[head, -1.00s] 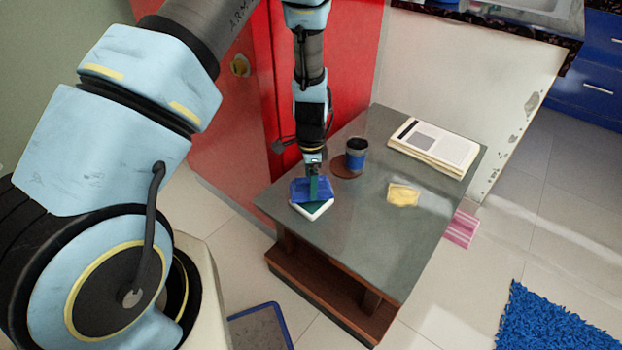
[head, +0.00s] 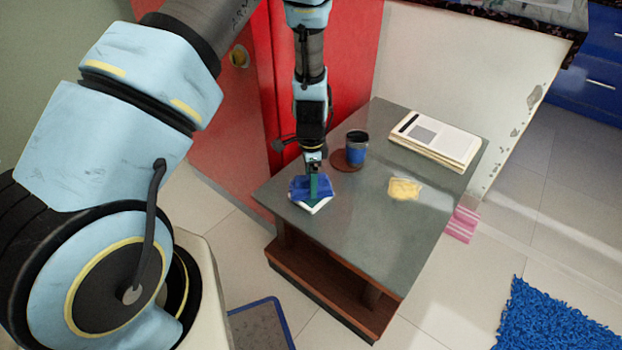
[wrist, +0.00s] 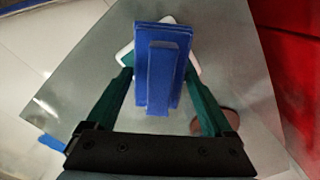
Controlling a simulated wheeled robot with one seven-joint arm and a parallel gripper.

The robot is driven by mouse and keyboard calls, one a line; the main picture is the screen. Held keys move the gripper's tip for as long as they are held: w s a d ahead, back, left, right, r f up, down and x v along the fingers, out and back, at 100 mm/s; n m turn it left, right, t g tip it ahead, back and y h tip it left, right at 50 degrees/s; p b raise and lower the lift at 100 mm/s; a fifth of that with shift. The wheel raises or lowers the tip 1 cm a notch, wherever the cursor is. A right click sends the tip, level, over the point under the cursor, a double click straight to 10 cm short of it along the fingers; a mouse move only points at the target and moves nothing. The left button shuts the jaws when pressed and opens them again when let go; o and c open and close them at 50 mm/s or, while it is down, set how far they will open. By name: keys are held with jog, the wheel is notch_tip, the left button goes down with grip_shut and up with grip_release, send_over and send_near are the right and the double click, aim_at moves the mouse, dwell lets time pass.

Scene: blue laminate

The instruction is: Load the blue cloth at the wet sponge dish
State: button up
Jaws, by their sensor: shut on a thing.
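The blue cloth (head: 299,188) is a folded bundle with a raised ridge. It also shows in the wrist view (wrist: 163,82). My gripper (wrist: 158,75) is shut on it, with a green finger at each side; in the head view my gripper (head: 313,186) points straight down. The sponge dish, a white-rimmed square (head: 319,207), lies under the cloth near the table's left corner. In the wrist view its white rim (wrist: 124,56) shows past the cloth, with green inside. The cloth hides most of the dish, and I cannot tell whether they touch.
The grey table (head: 350,240) also holds a dark blue cup (head: 357,152) by a round brown coaster (head: 342,162), a yellow crumpled cloth (head: 404,189), and a book (head: 434,140) at the back. A red panel (head: 225,130) stands behind. The table's front is clear.

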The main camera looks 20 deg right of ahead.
jog(key=shift+f+b, duration=0.3)
jog(key=shift+f, duration=0.25)
dwell(1.3)
jog(key=shift+r+p, duration=2.6)
jog(key=shift+r, duration=0.9)
